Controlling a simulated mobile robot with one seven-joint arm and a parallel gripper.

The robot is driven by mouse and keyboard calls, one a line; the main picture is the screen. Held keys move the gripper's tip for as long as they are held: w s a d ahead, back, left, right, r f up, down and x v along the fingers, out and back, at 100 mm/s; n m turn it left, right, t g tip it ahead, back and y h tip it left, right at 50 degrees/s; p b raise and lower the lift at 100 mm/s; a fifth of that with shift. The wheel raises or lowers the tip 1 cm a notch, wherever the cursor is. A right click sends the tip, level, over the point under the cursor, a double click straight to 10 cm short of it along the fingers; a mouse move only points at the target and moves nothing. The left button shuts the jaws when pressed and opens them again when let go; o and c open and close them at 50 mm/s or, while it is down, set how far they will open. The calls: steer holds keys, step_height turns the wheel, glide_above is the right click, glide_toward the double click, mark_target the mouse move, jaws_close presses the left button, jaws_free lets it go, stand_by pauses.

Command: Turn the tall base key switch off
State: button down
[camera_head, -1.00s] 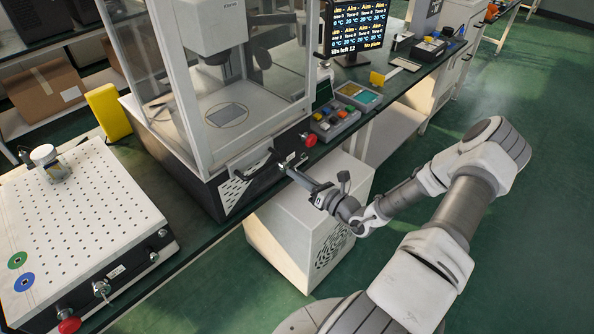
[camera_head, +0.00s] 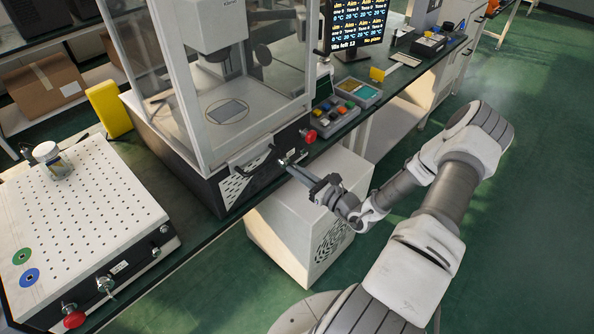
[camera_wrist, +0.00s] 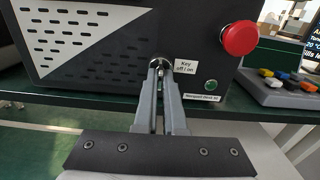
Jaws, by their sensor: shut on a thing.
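The key switch (camera_wrist: 160,63) is on the front of the black base under the tall clear enclosure (camera_head: 205,90), left of a label (camera_wrist: 186,67) reading "Key off / on". My gripper (camera_wrist: 160,70) is shut on the key, and its fingers hide most of it. In the head view my gripper (camera_head: 285,161) reaches the front of this base (camera_head: 245,182) from the right. Which way the key is turned cannot be told. A small green light or button (camera_wrist: 211,85) sits right of the key.
A red mushroom button (camera_wrist: 240,38) is right of the key on the same panel. A grey button box (camera_head: 335,112) stands to the right. A perforated white unit (camera_head: 85,210) with its own key (camera_head: 104,285) is at left. A white cabinet (camera_head: 295,230) stands below the bench.

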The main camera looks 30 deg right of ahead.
steer(key=c, duration=1)
jaws_free()
steer(key=v, duration=1.7)
steer(key=shift+s, duration=0.2)
